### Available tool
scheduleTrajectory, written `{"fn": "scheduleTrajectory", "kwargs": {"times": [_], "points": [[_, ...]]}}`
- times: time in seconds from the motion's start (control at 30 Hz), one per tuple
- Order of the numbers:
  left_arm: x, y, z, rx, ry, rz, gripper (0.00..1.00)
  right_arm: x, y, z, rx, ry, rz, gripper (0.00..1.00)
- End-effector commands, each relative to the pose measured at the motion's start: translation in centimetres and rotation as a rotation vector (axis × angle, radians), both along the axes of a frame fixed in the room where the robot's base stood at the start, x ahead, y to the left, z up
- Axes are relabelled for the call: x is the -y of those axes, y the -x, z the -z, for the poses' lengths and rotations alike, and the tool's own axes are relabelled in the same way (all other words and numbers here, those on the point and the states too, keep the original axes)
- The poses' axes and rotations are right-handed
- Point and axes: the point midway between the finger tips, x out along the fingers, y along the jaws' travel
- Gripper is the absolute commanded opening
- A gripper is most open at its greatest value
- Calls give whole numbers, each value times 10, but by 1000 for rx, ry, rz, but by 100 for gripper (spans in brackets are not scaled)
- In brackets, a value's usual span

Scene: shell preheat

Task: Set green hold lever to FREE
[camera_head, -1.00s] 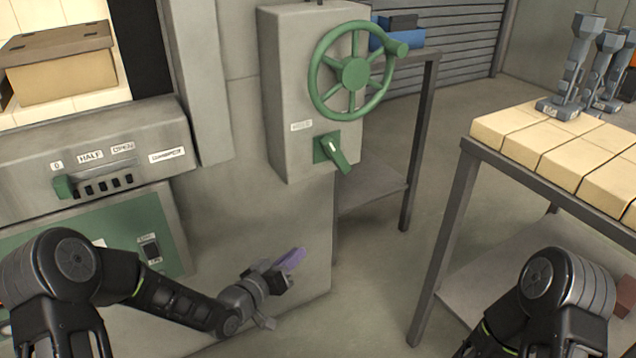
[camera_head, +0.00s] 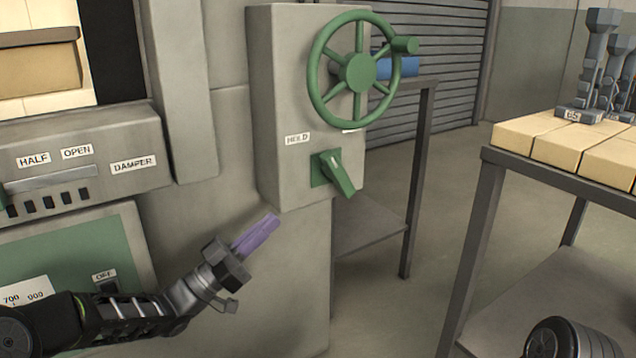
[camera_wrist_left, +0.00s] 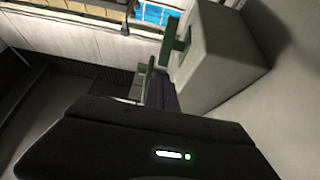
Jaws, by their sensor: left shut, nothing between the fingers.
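The green hold lever (camera_head: 338,174) sits on a green plate on the front of a grey box, below and right of the HOLD label (camera_head: 298,139). Its handle slants down to the right. Another label right of HOLD is mostly hidden behind the handwheel. My left gripper (camera_head: 272,222) is shut and empty, its purple fingers pointing up and right, below and left of the lever and apart from it in the picture. In the left wrist view, green parts show at the box near the dark gripper body; I cannot tell exactly which they are. My right gripper is not in view.
A green handwheel (camera_head: 361,72) with a side knob stands out above the lever. A damper panel (camera_head: 86,160) is at the left. A table with pale bricks (camera_head: 573,147) and grey metal parts stands at the right. Open floor lies between.

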Motion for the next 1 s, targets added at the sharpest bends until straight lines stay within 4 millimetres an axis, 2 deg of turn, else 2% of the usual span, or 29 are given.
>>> {"fn": "scheduleTrajectory", "kwargs": {"times": [0.17,0.33,0.8,1.0], "points": [[3,-2,-1,-1,-1,-1,0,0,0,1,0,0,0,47],[15,-10,-8,0,0,0,0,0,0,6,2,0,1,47],[77,-55,-51,0,2,1,0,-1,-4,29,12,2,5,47],[94,-68,-64,-2,1,-1,0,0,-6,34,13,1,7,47]]}}
